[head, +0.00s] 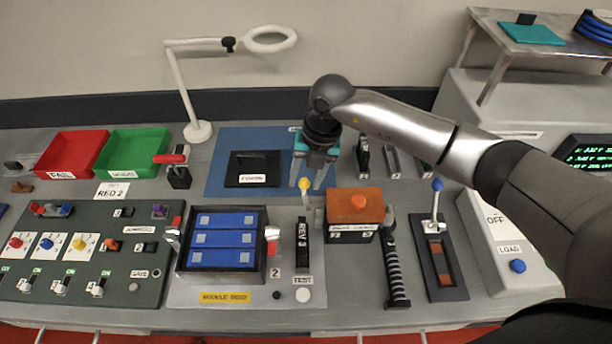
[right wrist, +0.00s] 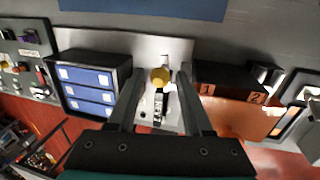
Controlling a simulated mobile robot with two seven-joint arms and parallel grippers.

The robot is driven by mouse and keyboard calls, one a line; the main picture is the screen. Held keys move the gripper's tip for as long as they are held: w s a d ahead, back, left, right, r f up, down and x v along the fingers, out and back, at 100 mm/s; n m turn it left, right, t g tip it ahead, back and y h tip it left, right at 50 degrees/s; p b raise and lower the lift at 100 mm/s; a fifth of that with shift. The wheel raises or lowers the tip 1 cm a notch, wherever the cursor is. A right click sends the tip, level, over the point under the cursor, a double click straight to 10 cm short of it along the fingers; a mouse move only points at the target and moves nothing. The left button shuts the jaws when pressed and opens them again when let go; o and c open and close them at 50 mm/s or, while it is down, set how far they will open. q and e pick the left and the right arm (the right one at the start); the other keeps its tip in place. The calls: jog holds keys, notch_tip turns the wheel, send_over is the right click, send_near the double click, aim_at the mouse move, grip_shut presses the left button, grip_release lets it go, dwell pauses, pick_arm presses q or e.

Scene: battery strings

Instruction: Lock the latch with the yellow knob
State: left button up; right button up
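The yellow knob (head: 304,184) tops a short lever beside the battery fixture, just above the black REV 3 strip (head: 302,254). The lever appears upright. In the right wrist view the yellow knob (right wrist: 160,77) is between the two fingertips, with a gap on each side. My right gripper (head: 312,182) points down at the knob from behind it. It is open and empty, and its fingers (right wrist: 160,88) do not visibly touch the knob. Exact height over the knob is hard to tell. My left gripper is not in view.
The blue battery pack (head: 225,240) in its dark frame is left of the knob. A blue-knobbed lever (head: 437,186) is farther right. The blue mat (head: 222,178) lies behind.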

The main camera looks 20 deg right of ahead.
aim_at(305, 200)
grip_shut()
jog(key=shift+a, duration=0.1)
dwell(0.4)
jog(key=n, duration=0.1)
jog(key=n+b, duration=0.1)
jog(key=a+n+b, duration=0.1)
jog(key=n, duration=0.1)
jog(key=shift+s+g, duration=0.3)
jog(key=shift+s, duration=0.05)
jog(key=shift+s+a+n+g+h+b, duration=0.3)
jog(key=shift+s+n+b, duration=0.4)
jog(key=shift+n+b, duration=0.9)
jog(key=shift+s+d+n+g+h+b, duration=0.1)
jog(key=shift+s+n+g+b, duration=0.5)
jog(key=shift+n, duration=1.75)
jog(key=shift+s+a+n+g+h+b, duration=0.15)
jog(key=shift+s+n+b, duration=0.65)
jog(key=shift+n+b, duration=0.9)
jog(key=shift+r+n, duration=0.1)
jog(key=shift+n, duration=0.35)
jog(key=shift+o, duration=1.5)
grip_release()
jog(key=shift+s, duration=0.1)
